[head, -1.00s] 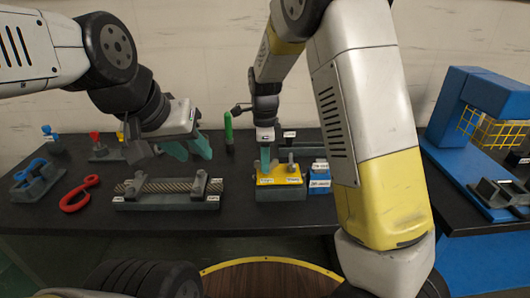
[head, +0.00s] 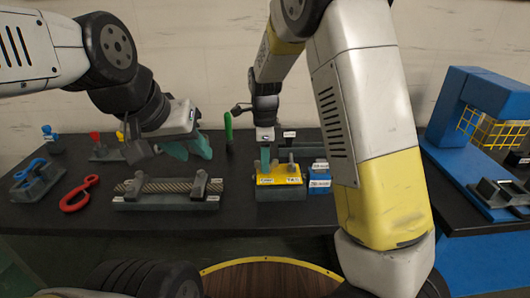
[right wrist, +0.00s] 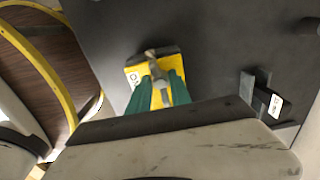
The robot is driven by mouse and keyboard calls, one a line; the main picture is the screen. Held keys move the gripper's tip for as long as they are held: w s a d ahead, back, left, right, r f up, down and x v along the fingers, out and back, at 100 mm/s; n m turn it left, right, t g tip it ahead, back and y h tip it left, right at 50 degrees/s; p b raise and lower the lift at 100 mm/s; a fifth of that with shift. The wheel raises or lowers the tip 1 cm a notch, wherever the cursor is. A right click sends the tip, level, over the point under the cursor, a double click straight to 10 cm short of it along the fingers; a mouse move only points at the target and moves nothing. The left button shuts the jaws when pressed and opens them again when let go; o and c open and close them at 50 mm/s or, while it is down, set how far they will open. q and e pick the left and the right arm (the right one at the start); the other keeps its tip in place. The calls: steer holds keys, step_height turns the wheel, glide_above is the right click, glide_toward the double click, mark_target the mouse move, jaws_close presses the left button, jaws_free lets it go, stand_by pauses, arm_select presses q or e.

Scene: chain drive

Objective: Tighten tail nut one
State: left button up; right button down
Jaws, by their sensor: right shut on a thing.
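A yellow-topped block (head: 280,180) with white labels stands at the middle of the bench; grey metal parts are on its top. My right gripper (head: 265,158) points down at the left part of this block. In the right wrist view its two green fingers (right wrist: 158,85) are shut on a small grey piece (right wrist: 155,67) over the yellow top (right wrist: 134,72). I cannot tell whether this piece is tail nut one, as the fingers hide much of it. My left gripper (head: 188,148) hangs above the bench to the left, its teal fingers apart and empty.
A grey fixture with a rope-like bar (head: 165,187) lies left of the block. A green upright handle (head: 228,132) stands behind. A small blue box (head: 319,182) is right of the block.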

stand_by(0.6)
steer(key=c, duration=1.5)
jaws_free()
steer(key=shift+r, duration=3.95)
